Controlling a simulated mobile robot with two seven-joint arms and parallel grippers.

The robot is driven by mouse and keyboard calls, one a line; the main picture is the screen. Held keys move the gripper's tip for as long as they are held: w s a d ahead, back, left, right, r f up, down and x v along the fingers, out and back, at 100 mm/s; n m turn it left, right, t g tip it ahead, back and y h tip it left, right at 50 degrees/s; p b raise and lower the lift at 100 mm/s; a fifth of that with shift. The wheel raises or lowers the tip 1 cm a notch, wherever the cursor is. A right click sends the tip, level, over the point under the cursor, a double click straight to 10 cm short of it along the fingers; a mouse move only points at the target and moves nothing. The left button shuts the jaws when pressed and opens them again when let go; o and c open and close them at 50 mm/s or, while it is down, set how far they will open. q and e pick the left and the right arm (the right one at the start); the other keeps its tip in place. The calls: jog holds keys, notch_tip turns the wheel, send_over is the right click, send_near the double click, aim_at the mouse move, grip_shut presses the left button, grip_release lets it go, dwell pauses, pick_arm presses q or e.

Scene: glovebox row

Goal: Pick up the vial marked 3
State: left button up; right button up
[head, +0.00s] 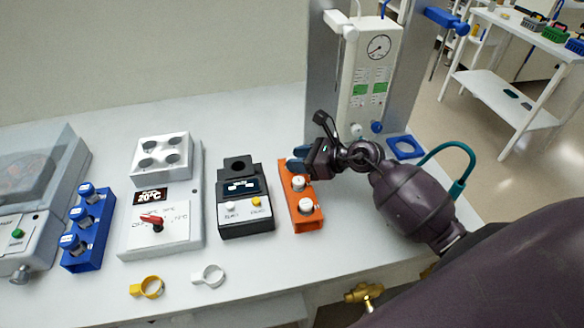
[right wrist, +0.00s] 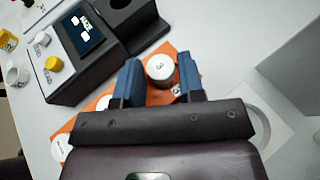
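The vial marked 3 (right wrist: 160,68) has a white cap with a 3 on it. It stands at the far end of the orange rack (head: 305,223), upright as far as I can see. My right gripper (right wrist: 159,78) has its blue fingers on either side of this vial, apparently open, with orange showing between them. In the head view the right gripper (head: 298,161) is at the rack's far end and hides this vial. Two other white-capped vials (head: 298,183) (head: 306,205) stand nearer in the rack. My left gripper is not in view.
A black device (head: 245,222) stands close left of the orange rack. Further left are a grey heater block (head: 190,215) and a blue rack (head: 98,240) with vials. A blue square holder (head: 404,148) lies at the back right. The bench front is mostly clear.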

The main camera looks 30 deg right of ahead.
jog(key=shift+w+a+f, duration=0.1)
jog(key=shift+w+a, duration=0.05)
jog(key=shift+w, duration=0.05)
jog(key=shift+c, duration=0.5)
jog(key=c, duration=0.5)
jog(key=shift+o, duration=0.2)
